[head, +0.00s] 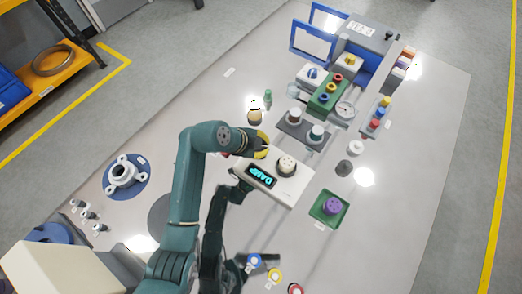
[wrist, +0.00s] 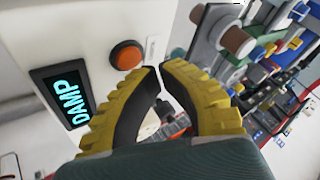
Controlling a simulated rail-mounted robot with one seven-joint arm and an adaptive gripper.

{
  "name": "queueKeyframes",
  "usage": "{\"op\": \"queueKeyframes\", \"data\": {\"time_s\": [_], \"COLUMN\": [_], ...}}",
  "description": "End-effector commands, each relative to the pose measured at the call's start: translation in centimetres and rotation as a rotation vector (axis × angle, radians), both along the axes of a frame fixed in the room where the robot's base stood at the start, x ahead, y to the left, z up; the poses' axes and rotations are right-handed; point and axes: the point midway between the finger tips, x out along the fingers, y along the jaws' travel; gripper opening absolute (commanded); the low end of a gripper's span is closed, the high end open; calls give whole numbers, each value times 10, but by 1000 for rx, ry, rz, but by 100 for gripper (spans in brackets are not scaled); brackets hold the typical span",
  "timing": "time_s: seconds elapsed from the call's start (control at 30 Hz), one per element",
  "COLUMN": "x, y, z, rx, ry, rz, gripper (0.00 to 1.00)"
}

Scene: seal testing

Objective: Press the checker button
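The checker (head: 283,189) is a white box in the middle of the table, with a dark display (head: 261,176) that reads DAMP in cyan. In the wrist view the display (wrist: 64,97) is at the left, and a round orange button (wrist: 127,54) is on the pale panel (wrist: 95,35) beside it. My gripper (wrist: 161,69) has yellow fingers whose tips come together, with nothing visible between them. The tips appear just below and right of the button; I cannot tell if they touch the panel. In the head view my gripper (head: 262,146) is at the checker's far edge, and the button cannot be made out.
A dark plate (head: 302,130) with two round parts stands behind.

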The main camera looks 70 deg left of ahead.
Motion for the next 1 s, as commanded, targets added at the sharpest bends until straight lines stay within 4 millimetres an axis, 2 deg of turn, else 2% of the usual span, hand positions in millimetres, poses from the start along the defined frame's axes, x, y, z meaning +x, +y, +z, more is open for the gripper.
{"op": "queueKeyframes", "data": {"time_s": [0.27,0.73,1.0], "x": [0,0,0], "y": [0,0,0], "z": [3,50,49], "rx": [1,1,0], "ry": [-1,0,0], "rz": [0,0,0], "gripper": [0,0,0]}}
